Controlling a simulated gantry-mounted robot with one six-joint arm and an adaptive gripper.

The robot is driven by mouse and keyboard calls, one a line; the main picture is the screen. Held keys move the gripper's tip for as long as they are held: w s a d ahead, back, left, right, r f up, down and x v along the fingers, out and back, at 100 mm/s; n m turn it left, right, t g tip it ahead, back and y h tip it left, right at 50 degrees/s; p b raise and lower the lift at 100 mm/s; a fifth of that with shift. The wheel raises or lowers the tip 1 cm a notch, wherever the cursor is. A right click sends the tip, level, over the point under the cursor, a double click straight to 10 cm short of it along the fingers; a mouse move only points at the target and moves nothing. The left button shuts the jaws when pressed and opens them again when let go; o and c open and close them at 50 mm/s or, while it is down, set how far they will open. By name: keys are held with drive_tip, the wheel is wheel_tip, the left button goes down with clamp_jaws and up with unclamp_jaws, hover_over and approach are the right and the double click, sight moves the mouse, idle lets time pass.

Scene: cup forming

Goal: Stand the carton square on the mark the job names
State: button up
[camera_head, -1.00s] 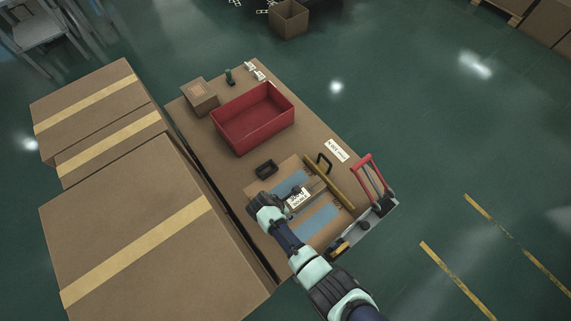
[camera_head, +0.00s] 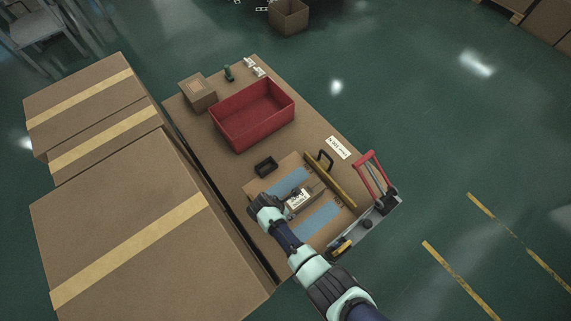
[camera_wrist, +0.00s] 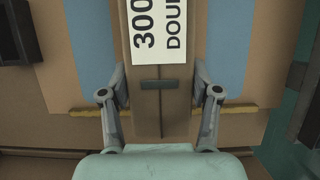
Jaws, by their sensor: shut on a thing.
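The carton (camera_wrist: 161,90) is a brown box with a white label reading "300" and "DOU", partly cut off. My gripper (camera_wrist: 160,92) is shut on it, one finger on each side. In the head view the small carton (camera_head: 300,201) shows beside my gripper (camera_head: 283,206), above a brown sheet. Two blue marks lie on the sheet, an upper one (camera_head: 288,182) and a lower one (camera_head: 316,221). In the wrist view, blue shows left (camera_wrist: 84,45) and right (camera_wrist: 229,45) of the carton, which lies over the brown gap between. I cannot tell whether its base touches the sheet.
A small black tray (camera_head: 265,166), red bin (camera_head: 270,128) and brown box (camera_head: 197,92) stand farther back. A red-handled tool (camera_head: 372,177) is at right. Large boxes (camera_head: 120,230) stand left.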

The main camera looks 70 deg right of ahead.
drive_tip(key=shift+f, duration=0.1)
drive_tip(key=o, duration=1.6)
drive_tip(key=v, duration=1.2)
